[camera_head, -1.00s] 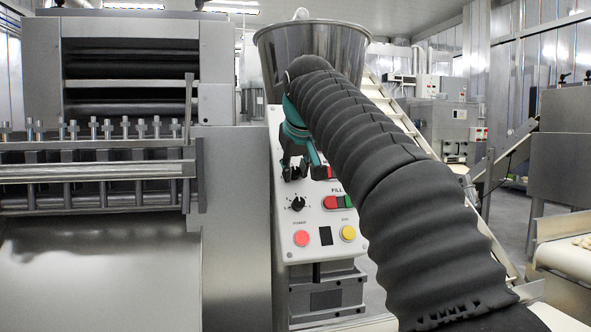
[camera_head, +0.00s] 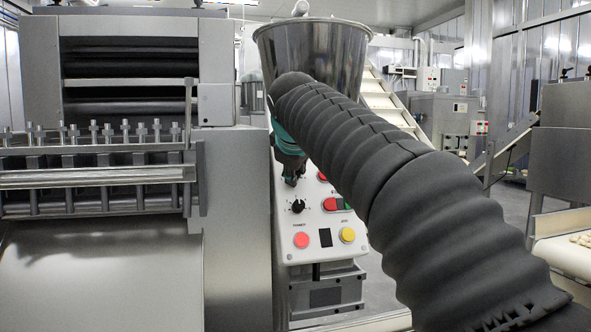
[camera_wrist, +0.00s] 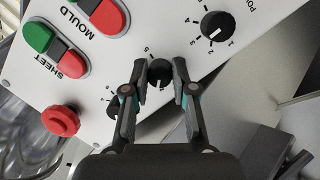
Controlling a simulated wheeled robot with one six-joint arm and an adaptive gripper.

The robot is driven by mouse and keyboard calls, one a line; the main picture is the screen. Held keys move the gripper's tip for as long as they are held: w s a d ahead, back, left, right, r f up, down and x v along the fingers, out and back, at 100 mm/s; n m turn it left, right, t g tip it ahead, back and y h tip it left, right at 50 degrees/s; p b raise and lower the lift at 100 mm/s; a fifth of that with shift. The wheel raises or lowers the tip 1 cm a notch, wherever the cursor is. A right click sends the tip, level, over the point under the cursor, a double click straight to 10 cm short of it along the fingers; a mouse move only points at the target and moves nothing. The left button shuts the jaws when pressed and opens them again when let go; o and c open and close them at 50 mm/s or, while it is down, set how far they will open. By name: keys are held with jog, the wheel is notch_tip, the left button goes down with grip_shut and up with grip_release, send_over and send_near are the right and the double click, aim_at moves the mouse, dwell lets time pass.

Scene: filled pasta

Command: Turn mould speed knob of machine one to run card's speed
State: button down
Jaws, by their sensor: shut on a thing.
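The machine's white control panel (camera_head: 325,255) carries black dial knobs and coloured buttons. My gripper (camera_wrist: 160,66) is shut on a small black knob (camera_wrist: 160,76), one finger on each side. A "5" shows beside its scale; the rest of the scale and its label are hidden. Another black knob (camera_wrist: 216,26) with numbered marks sits up and right in the wrist view, clear of the fingers. A third knob (camera_wrist: 114,107) is partly hidden behind the left finger. In the head view my gripper (camera_head: 292,179) is just above the lower black knob (camera_head: 298,206). No run card is visible.
Green and red button pairs marked MOULD (camera_wrist: 102,14) and SHEET (camera_wrist: 56,48) lie near the fingers, with a red mushroom button (camera_wrist: 60,121). A steel hopper (camera_head: 312,55) stands above the panel. A large roller machine (camera_head: 237,200) is at left.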

jog(key=shift+r+n, duration=0.1)
jog(key=shift+n, duration=0.9)
jog(key=shift+t, duration=0.3)
jog(key=c, duration=0.9)
grip_release()
jog(key=shift+c, duration=0.2)
jog(key=v, duration=1.2)
jog(key=shift+a, duration=0.2)
